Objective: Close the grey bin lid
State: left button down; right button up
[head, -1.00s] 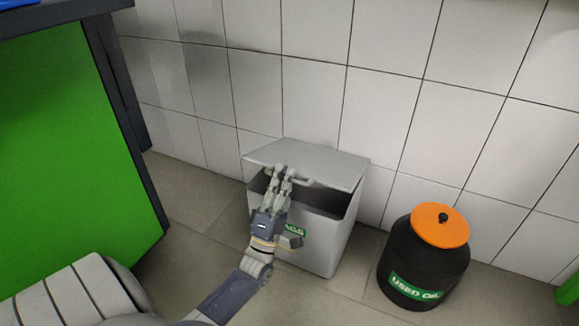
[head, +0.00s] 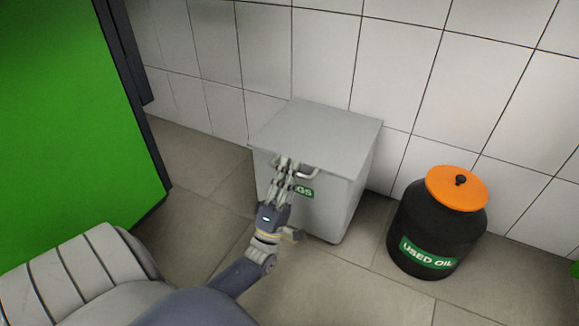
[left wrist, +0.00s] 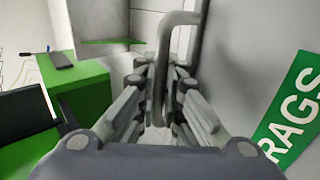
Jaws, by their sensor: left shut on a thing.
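The grey bin (head: 340,200) stands on the floor against the tiled wall, with a green label on its front. Its grey lid (head: 325,135) lies flat over the top, and no opening shows. My left gripper (head: 287,163) is at the lid's front edge, shut on the lid handle (head: 311,172). In the left wrist view the handle (left wrist: 166,50) runs down between the fingers (left wrist: 160,95), beside the bin's front with its RAGS label (left wrist: 292,115). My right gripper is not in view.
A black used-oil drum (head: 420,222) with an orange lid (head: 457,188) stands on the floor to the right of the bin. A green cabinet (head: 70,120) stands at the left. Bare floor tiles lie between them and in front of the bin.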

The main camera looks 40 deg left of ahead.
pick_arm(q)
jog(key=shift+s+d+f, duration=0.15)
jog(key=shift+f, duration=0.3)
jog(key=c, duration=2)
grip_release()
jog(key=shift+r, duration=0.2)
jog(key=shift+r, duration=0.25)
notch_tip(320, 180, up, 9)
jog(key=shift+r, duration=0.15)
